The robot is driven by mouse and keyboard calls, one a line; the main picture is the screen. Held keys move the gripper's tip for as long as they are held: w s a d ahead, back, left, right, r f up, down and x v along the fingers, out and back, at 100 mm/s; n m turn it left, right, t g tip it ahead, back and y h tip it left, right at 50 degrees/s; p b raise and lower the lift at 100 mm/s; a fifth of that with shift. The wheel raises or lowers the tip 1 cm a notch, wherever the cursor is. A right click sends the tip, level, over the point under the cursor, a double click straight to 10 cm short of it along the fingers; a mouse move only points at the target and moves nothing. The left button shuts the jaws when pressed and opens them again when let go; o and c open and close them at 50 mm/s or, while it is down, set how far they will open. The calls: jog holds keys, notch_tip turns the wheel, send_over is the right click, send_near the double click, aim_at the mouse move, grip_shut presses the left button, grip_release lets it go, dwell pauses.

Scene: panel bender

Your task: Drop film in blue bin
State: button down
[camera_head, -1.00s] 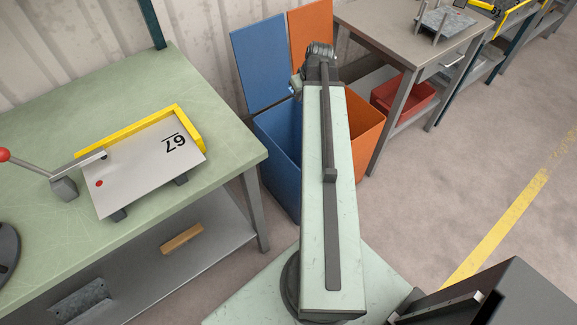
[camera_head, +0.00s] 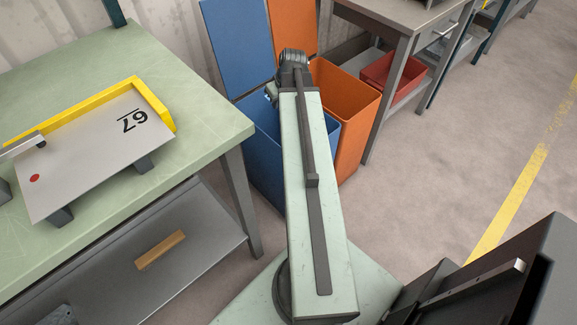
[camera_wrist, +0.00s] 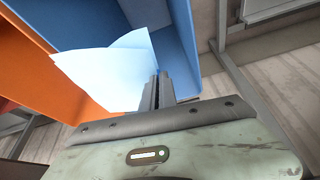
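The film (camera_wrist: 108,72) is a thin, pale blue-white, bent sheet in the wrist view. My gripper (camera_wrist: 164,80) has its fingers close together at the film's right edge and appears shut on it. The blue bin (camera_head: 252,165) stands open beyond the table corner in the head view. Its blue walls also show behind the film and fingers in the wrist view (camera_wrist: 187,45), so the film hangs over or near its opening. In the head view my arm covers part of the bin, and the film cannot be made out there.
An open orange bin (camera_head: 350,98) stands right beside the blue one. Raised blue (camera_head: 236,45) and orange (camera_head: 292,27) panels stand behind them. A green table (camera_head: 190,95) with a plate marked 67 (camera_head: 105,150) is at left. A grey table (camera_head: 385,10) with a red crate (camera_head: 385,72) below is at right.

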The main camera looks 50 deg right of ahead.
notch_tip(320, 180, down, 6)
jog(key=b, duration=0.6)
jog(key=shift+r, duration=0.1)
jog(key=c, duration=1.6)
grip_release()
jog(key=p+v, duration=0.7)
jog(key=shift+s+r, duration=0.2)
jog(key=shift+r, duration=0.15)
